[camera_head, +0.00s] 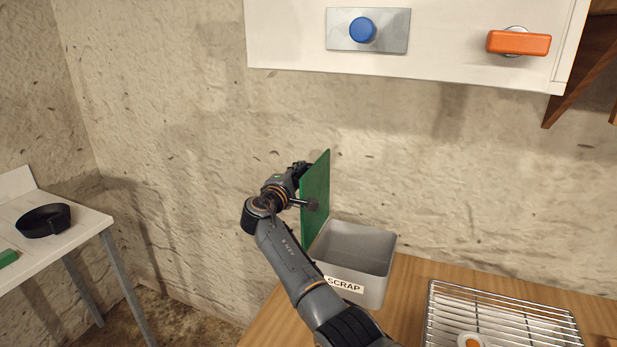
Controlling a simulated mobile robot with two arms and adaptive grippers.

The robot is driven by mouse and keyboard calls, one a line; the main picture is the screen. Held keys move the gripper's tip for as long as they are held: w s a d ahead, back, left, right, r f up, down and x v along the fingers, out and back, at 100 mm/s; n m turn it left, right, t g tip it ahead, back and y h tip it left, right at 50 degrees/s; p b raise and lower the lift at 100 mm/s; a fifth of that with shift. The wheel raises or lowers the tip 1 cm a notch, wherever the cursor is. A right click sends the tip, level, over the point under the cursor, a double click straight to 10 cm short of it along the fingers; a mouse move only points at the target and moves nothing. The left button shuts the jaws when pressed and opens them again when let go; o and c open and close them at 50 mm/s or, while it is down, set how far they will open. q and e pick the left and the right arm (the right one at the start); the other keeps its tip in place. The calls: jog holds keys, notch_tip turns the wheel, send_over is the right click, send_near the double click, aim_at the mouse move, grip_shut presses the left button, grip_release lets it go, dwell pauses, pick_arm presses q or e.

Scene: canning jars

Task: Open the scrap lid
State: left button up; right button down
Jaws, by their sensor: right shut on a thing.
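The green scrap lid (319,190) stands about upright at the left side of the grey scrap bin (372,268). The bin carries a white SCRAP label, and its open top and inside show. My right gripper (306,187) is at the upper left part of the lid and is shut on it. The fingers are partly hidden, so the exact grip point is unclear. My left gripper is not in view.
A wire rack (500,318) lies on the wooden counter (413,290) right of the bin. A white panel with a blue knob (362,30) and an orange handle (518,42) hangs above. A white side table (75,224) holds a black ring-shaped object (43,220).

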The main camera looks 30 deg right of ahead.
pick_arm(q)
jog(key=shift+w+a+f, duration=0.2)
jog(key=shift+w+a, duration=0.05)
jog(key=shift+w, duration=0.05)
pick_arm(e)
jog(key=shift+w+a+f+n, duration=0.1)
jog(key=shift+w+a+n, duration=0.35)
jog(key=shift+w, duration=0.2)
jog(key=shift+a, duration=0.1)
jog(key=c, duration=1.3)
grip_release()
jog(key=shift+o, duration=0.5)
jog(key=shift+f, duration=0.15)
jog(key=v, duration=1.2)
